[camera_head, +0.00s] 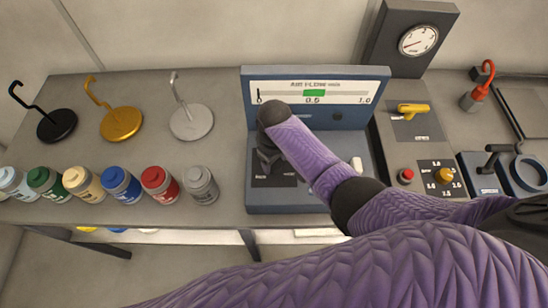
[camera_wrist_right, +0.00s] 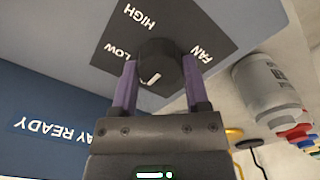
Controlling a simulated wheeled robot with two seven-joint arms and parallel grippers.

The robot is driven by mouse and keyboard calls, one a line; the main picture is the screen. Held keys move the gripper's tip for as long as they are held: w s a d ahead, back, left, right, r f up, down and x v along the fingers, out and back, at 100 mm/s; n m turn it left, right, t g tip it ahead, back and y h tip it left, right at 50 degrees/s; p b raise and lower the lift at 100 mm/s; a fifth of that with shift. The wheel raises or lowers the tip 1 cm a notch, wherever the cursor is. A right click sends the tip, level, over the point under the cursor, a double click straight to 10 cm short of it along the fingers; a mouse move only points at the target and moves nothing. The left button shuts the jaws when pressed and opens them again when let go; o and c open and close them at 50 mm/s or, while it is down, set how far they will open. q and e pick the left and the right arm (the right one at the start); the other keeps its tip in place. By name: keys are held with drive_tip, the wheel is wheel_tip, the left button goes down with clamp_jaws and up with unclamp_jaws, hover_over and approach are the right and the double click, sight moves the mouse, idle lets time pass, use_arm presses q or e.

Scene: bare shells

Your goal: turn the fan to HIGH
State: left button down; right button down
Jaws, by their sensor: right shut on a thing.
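The fan knob (camera_wrist_right: 158,52) is a round black dial with a white pointer line, on a dark plate (camera_wrist_right: 122,28) marked FAN, LOW and HIGH. In the right wrist view the pointer line slants on the side nearest the gripper; which label it indicates I cannot tell. My right gripper (camera_wrist_right: 159,68) has its two purple fingers on either side of the knob, shut on it. In the head view my right arm covers the knob. The airflow panel (camera_head: 365,73) has a scale with a green band near 0.5; its black needle (camera_head: 259,96) stands at the left end. My left gripper is out of view.
Several coloured canisters (camera_head: 122,184) and hooked discs (camera_head: 121,123) stand to the left on the bench. To the right are a panel with a yellow lever (camera_head: 413,109), a red button (camera_head: 406,175) and a yellow knob (camera_head: 444,175). A round gauge (camera_head: 418,40) stands behind.

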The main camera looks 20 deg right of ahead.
drive_tip(key=shift+r+m+p, duration=0.1)
drive_tip(key=shift+m+p, duration=0.55)
drive_tip(key=shift+m, duration=0.15)
drive_tip(key=m+p, duration=0.1)
drive_tip(key=m, duration=0.1)
drive_tip(key=shift+m, duration=0.3)
drive_tip(key=m+p, duration=0.1)
drive_tip(key=m, duration=0.1)
drive_tip(key=shift+m, duration=0.3)
drive_tip(key=m+p, duration=0.1)
drive_tip(key=m, duration=0.2)
drive_tip(key=shift+m, duration=0.4)
drive_tip(key=m, duration=0.6)
drive_tip(key=shift+p, duration=0.4)
drive_tip(key=m, duration=0.3)
drive_tip(key=shift+m, duration=2.3)
